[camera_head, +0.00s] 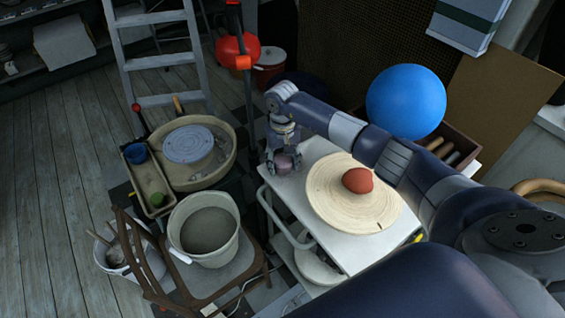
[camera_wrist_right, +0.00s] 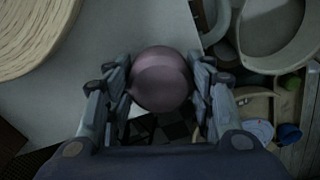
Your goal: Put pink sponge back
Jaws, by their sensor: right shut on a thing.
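The pink sponge (camera_wrist_right: 161,79) is a rounded, dusky pink piece between the fingers of my right gripper (camera_wrist_right: 162,88) in the wrist view. In the head view the sponge (camera_head: 284,163) shows small below the right gripper (camera_head: 284,168), at the left edge of the white cart top (camera_head: 288,200). The right gripper is shut on it. I cannot tell whether the sponge touches the cart top. My left gripper is not in view.
A round wooden board (camera_head: 325,205) with a red-brown lump (camera_head: 357,180) lies on the cart. A blue ball (camera_head: 406,101) is behind. Left of the cart are a pottery wheel (camera_head: 189,143), a tray (camera_head: 158,205) with a green item, and a bucket (camera_head: 233,252) on a chair.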

